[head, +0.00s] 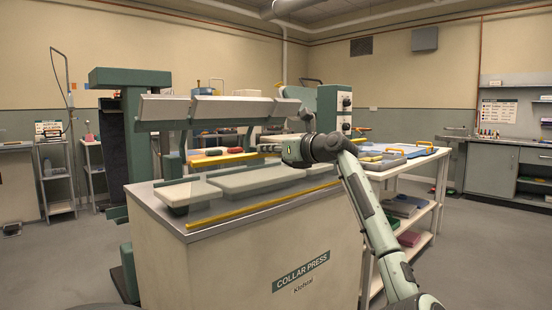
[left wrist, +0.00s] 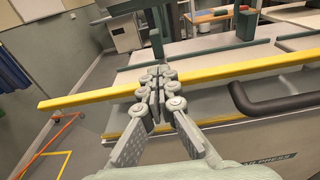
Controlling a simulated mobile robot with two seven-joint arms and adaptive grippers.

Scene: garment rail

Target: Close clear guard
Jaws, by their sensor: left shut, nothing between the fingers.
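The clear guard is see-through and hard to make out. A yellow bar (head: 228,159) that seems to be its edge runs across the press front, above the pale pads. In the left wrist view a yellow bar (left wrist: 80,98) crosses behind my fingers, with a dark handle (left wrist: 285,103) at its right. My left gripper (head: 268,147) is at the right end of the upper bar in the head view. Its fingers (left wrist: 157,84) are shut and empty, in front of the bar; I cannot tell whether they touch it. My right gripper is out of view.
The collar press (head: 240,260) has a second yellow strip (head: 265,207) along its front edge, pale pads (head: 262,178) and raised white heads (head: 205,108). A white side table (head: 400,166) with folded cloths stands right. Open floor (head: 460,250) lies beyond it.

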